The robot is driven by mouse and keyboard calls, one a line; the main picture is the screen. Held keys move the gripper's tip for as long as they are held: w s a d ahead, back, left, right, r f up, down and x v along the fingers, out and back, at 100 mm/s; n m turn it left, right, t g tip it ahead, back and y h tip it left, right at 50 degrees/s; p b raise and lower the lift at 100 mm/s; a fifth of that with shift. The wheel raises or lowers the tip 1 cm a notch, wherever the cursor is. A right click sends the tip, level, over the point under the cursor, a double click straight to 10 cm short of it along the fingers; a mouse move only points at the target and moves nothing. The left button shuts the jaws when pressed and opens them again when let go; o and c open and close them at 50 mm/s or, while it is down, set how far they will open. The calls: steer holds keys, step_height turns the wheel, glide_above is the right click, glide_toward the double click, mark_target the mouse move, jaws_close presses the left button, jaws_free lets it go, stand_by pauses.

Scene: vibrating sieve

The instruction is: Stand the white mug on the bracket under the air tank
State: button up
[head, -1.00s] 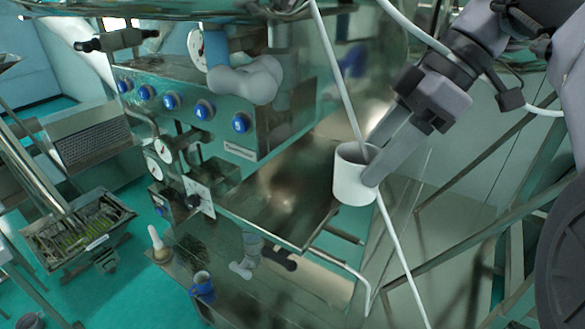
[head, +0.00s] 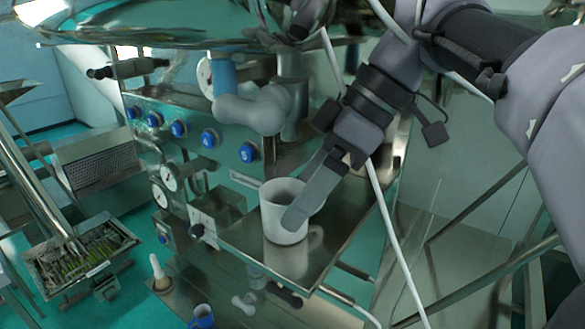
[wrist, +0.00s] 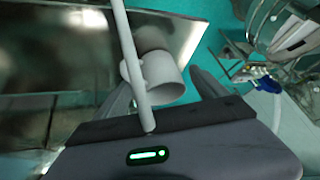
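The white mug (head: 270,215) is upright over a flat shiny steel shelf (head: 345,222), probably the bracket. It also shows between my fingers in the wrist view (wrist: 163,82). My gripper (head: 297,212) comes down from the upper right, with one finger across the mug's near right wall. In the wrist view my fingers (wrist: 160,85) lie on either side of the mug. A reflection shows just below the mug; I cannot tell whether its base touches the shelf. A rounded polished metal body (head: 150,32), perhaps the air tank, is overhead.
A control panel with blue knobs (head: 209,138) and gauges stands left of the shelf. A grey pipe elbow (head: 262,108) hangs above the mug. A white cord (head: 392,235) runs in front of the shelf.

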steer(key=shift+w+a, duration=0.1)
steer(key=p+v, duration=0.2)
steer(key=v, duration=1)
steer(key=shift+p, duration=0.4)
steer(key=shift+f, duration=0.1)
